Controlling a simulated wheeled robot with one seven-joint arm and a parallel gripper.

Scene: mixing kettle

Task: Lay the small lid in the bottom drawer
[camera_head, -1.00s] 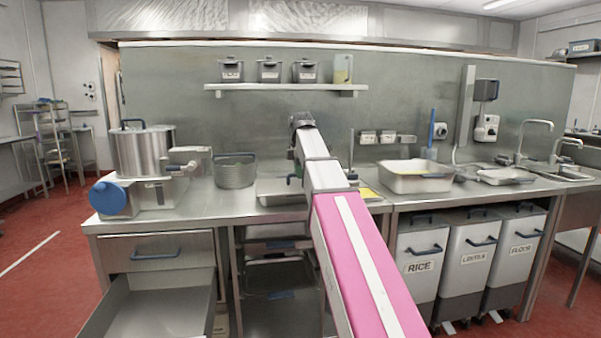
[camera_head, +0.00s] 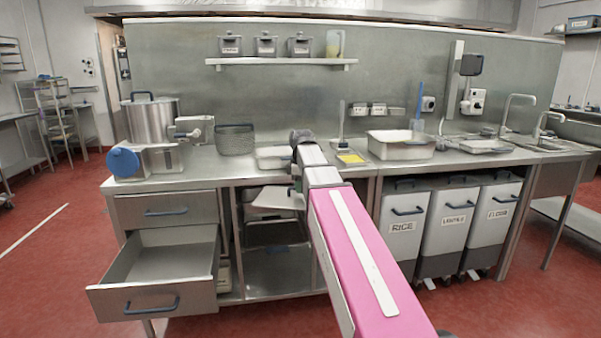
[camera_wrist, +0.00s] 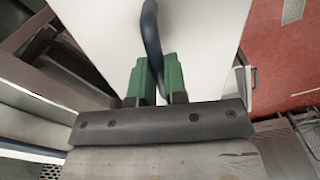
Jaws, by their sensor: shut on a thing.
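My gripper (camera_wrist: 158,85) has green fingers shut on the dark blue handle (camera_wrist: 152,35) of the small lid (camera_wrist: 207,35), a flat pale plate in the wrist view. In the head view the lid (camera_head: 274,198) hangs in front of the counter edge, left of my arm and near the open shelf bay. My fingers are mostly hidden there by the arm. The bottom drawer (camera_head: 150,303) is pulled out at the lower left and looks empty inside. The lid is to the right of the drawer and above it, apart from it.
The top drawer (camera_head: 165,208) is shut above the open one. A steel pot (camera_head: 150,121) and a smaller pan (camera_head: 236,140) stand on the counter. Labelled bins (camera_head: 402,225) are under the counter at right. Red floor (camera_head: 60,270) is clear left of the drawer.

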